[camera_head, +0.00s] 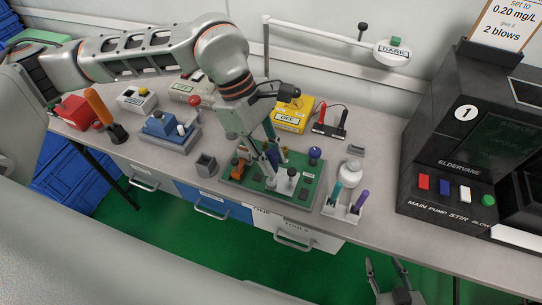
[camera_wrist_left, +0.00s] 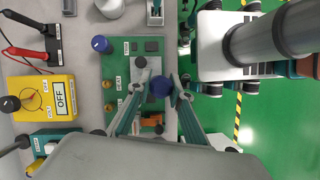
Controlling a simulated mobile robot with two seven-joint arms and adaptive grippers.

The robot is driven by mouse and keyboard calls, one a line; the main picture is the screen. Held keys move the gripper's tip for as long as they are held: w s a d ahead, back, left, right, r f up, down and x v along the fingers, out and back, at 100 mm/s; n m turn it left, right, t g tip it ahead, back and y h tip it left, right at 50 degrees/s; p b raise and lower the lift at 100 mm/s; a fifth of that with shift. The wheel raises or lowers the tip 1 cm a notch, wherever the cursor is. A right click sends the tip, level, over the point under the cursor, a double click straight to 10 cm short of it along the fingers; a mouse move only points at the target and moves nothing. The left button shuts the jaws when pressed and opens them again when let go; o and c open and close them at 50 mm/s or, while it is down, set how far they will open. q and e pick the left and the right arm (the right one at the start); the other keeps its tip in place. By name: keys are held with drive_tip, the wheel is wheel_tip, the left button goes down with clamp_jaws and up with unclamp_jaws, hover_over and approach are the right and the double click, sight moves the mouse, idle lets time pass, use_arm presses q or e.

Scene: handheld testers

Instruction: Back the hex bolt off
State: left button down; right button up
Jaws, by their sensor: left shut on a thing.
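My left gripper (camera_head: 271,172) points down over the green board (camera_head: 241,181) on the bench. In the left wrist view its fingers (camera_wrist_left: 160,78) are shut on a dark blue round-topped part (camera_wrist_left: 160,89) near the board's edge. I cannot tell whether this part is the hex bolt, since its shape is too small to make out. A blue knob (camera_head: 315,153) stands free at another corner of the board. Two brass-coloured fittings (camera_wrist_left: 108,96) show on the board. My right gripper (camera_head: 384,264) is open and empty in front of the bench, low in the head view.
A yellow box (camera_head: 291,115) marked OFF stands behind the board. A small grey cup (camera_head: 206,165) and a blue device (camera_head: 163,131) stand left. The black ELDERVANE machine (camera_head: 460,150) fills the right.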

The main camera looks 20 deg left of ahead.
use_arm(q)
drive_tip(key=shift+n+t, duration=0.6)
drive_tip(key=shift+n, duration=0.7)
drive_tip(key=shift+n+t+p, duration=0.3)
drive_tip(key=shift+n+p, duration=0.1)
drive_tip(key=shift+n, duration=0.3)
drive_tip(key=shift+n+t, duration=0.3)
drive_tip(key=shift+n, duration=0.7)
drive_tip(key=shift+n+t, duration=0.6)
drive_tip(key=shift+n, duration=0.7)
drive_tip(key=shift+n+t+y, duration=0.3)
drive_tip(key=shift+n+y, duration=0.1)
drive_tip(key=shift+n, duration=0.7)
drive_tip(key=n+y, duration=0.1)
drive_tip(key=n, duration=0.2)
drive_tip(key=shift+r+t+p, duration=0.1)
drive_tip(key=shift+t+p, duration=0.25)
drive_tip(key=shift+t, duration=0.05)
drive_tip(key=shift+n, duration=0.4)
